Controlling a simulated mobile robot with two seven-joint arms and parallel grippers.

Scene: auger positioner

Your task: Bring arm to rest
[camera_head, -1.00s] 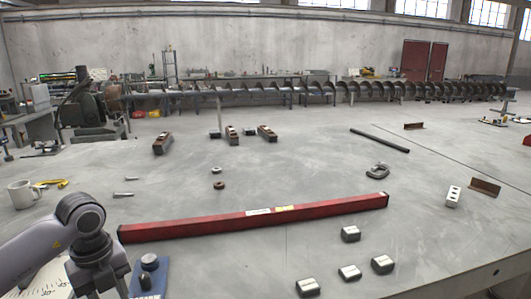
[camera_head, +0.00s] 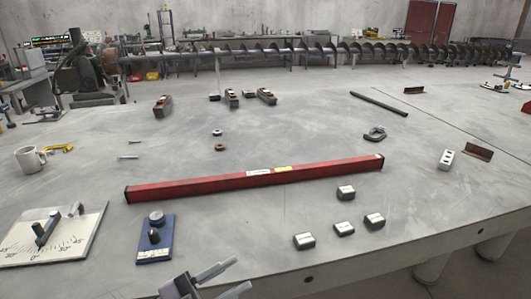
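A white plate (camera_head: 78,243) with an angle scale lies at the lower left of the table in the head view. A dark pointer arm (camera_head: 46,230) stands on it, and a small grey peg (camera_head: 76,209) is at its upper right. Right of the plate, apart from it, is a blue block (camera_head: 155,250) with two dark knobs. My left gripper (camera_head: 243,273) is at the bottom edge, right of and below the blue block. Its two fingers are spread with nothing between them. My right gripper is out of view.
A long red bar (camera_head: 230,181) lies across the middle of the table (camera_head: 300,135). Several small metal blocks (camera_head: 344,229) sit right of my gripper. A white mug (camera_head: 30,159) stands at the left. Clear table lies between the blue block and the metal blocks.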

